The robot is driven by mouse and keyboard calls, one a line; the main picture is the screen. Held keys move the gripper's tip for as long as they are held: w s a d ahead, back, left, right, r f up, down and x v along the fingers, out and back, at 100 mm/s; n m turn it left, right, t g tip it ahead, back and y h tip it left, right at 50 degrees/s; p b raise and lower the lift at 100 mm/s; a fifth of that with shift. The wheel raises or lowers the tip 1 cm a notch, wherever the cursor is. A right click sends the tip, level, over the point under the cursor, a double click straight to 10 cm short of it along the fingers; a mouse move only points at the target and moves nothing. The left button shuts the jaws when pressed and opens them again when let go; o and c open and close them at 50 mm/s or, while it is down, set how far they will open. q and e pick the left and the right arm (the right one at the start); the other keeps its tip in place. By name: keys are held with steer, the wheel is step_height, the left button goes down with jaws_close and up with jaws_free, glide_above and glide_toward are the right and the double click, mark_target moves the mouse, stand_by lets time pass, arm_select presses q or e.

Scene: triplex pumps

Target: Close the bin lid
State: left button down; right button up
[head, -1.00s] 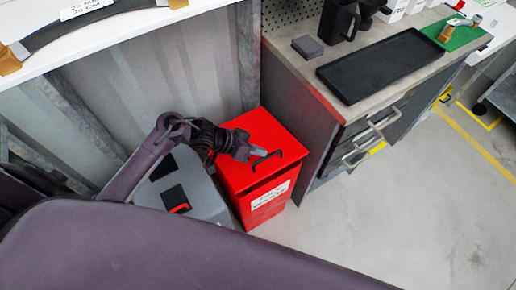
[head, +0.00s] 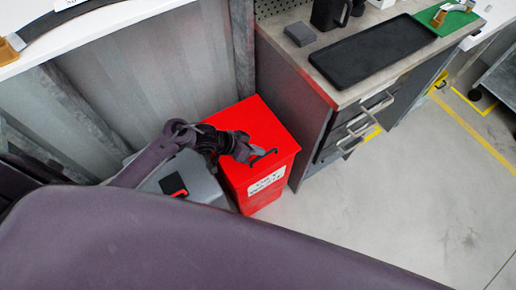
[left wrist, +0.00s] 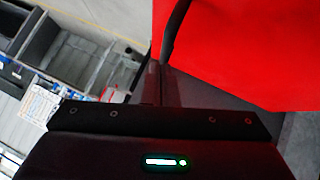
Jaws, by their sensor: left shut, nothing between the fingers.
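The red bin (head: 250,178) stands on the floor beside the cabinet, with a white label on its front. Its red lid (head: 262,118) lies flat over the top and looks shut; a black handle (head: 268,157) sits near its front edge. The lid (left wrist: 240,50) and handle (left wrist: 175,25) also show in the left wrist view. My left gripper (head: 256,152) is shut and empty, at the lid's front beside the handle. I cannot tell whether it touches the handle. Its fingers (left wrist: 160,85) also show in the left wrist view. My right gripper is not in view.
A grey case (head: 195,182) with a black and red latch stands left of the bin. The drawer cabinet (head: 325,110) is close on the right, with a black tray (head: 372,52) on top. Open floor (head: 400,190) lies in front and to the right.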

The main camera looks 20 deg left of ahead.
arm_select(q)
steer(key=d+r+p+v, duration=0.2)
steer(key=v, duration=1)
steer(key=shift+w, duration=0.2)
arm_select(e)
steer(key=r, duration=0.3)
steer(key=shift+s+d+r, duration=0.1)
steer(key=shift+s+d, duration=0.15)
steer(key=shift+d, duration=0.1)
arm_select(q)
steer(key=shift+f, duration=0.1)
